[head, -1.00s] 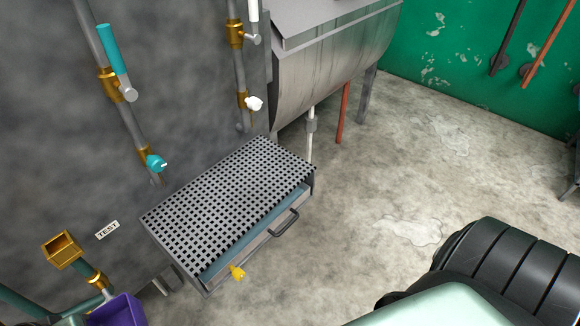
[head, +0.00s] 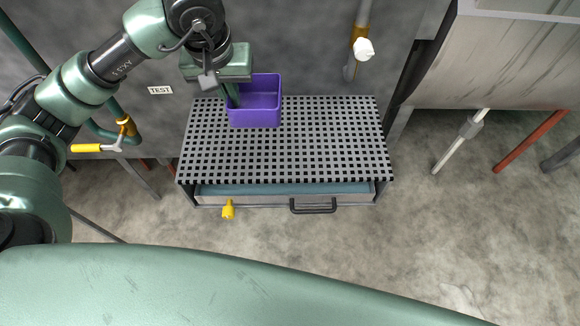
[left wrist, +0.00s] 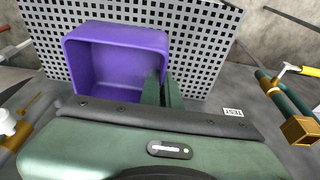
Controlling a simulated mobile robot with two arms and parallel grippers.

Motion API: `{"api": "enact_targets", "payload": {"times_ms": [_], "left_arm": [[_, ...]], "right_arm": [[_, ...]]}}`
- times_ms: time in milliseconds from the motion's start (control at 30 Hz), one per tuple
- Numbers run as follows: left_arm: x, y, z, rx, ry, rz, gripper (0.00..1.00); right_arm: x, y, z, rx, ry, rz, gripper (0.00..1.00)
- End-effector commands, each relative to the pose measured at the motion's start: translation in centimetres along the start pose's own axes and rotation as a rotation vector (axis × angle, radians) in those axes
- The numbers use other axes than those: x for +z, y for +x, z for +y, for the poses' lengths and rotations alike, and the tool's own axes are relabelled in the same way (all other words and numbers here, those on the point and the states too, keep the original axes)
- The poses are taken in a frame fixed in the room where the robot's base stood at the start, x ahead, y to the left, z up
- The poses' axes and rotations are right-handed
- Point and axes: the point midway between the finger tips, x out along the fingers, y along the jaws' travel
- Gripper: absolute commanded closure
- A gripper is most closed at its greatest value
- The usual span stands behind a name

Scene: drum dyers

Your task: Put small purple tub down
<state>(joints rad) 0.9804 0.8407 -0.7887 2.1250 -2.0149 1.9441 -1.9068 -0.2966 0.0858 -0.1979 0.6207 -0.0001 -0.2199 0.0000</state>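The small purple tub (head: 256,112) is over the back part of the perforated metal grate (head: 300,160), with its open side up. I cannot tell whether its base touches the grate. My left gripper (head: 233,96) reaches down at the tub's left side in the head view. In the left wrist view, the gripper's green fingers (left wrist: 163,90) pinch one side wall of the tub (left wrist: 112,92), one finger inside and one outside. The tub looks empty. My right gripper is not in view.
A wall stands close behind, with a TEST label (head: 160,90) and a white-handled valve (head: 364,48). The grate's right and front parts are bare.

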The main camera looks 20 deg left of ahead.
Motion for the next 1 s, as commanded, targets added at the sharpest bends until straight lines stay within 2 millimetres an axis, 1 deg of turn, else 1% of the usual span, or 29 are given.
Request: {"api": "enact_targets", "payload": {"times_ms": [33,100,167,267,367,400,467,600,700,800,1000], "left_arm": [[-0.2,0.0,-0.2,-0.007,-0.011,0.007,1.00],[-0.2,-0.2,-0.4,-0.017,-0.020,0.004,1.00],[-0.1,0.1,-0.5,-0.020,-0.025,0.002,1.00],[0.6,1.9,-0.5,-0.021,-0.026,-0.004,1.00],[1.2,4.4,-0.5,-0.021,-0.026,-0.006,1.00],[1.5,5.4,-0.6,-0.021,-0.026,-0.006,1.00],[1.8,6.7,-0.7,-0.023,-0.026,-0.006,1.00],[2.8,10.3,-0.8,-0.024,-0.026,-0.005,1.00],[3.3,12.5,-0.7,-0.022,-0.026,-0.004,1.00],[3.6,13.9,-0.7,-0.021,-0.026,0.001,1.00],[3.9,15.2,-0.8,-0.021,-0.026,0.002,1.00]], "right_arm": [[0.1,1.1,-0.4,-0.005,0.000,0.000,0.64],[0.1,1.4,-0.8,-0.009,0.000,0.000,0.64],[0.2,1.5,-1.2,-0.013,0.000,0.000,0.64],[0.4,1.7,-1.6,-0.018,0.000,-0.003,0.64],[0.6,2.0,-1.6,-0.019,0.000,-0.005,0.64],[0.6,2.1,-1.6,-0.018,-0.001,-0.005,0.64],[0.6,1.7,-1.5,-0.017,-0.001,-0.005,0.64],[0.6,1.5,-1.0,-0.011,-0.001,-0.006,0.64],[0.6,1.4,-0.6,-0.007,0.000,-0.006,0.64],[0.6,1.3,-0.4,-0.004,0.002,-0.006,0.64],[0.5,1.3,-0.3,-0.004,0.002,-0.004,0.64]]}}
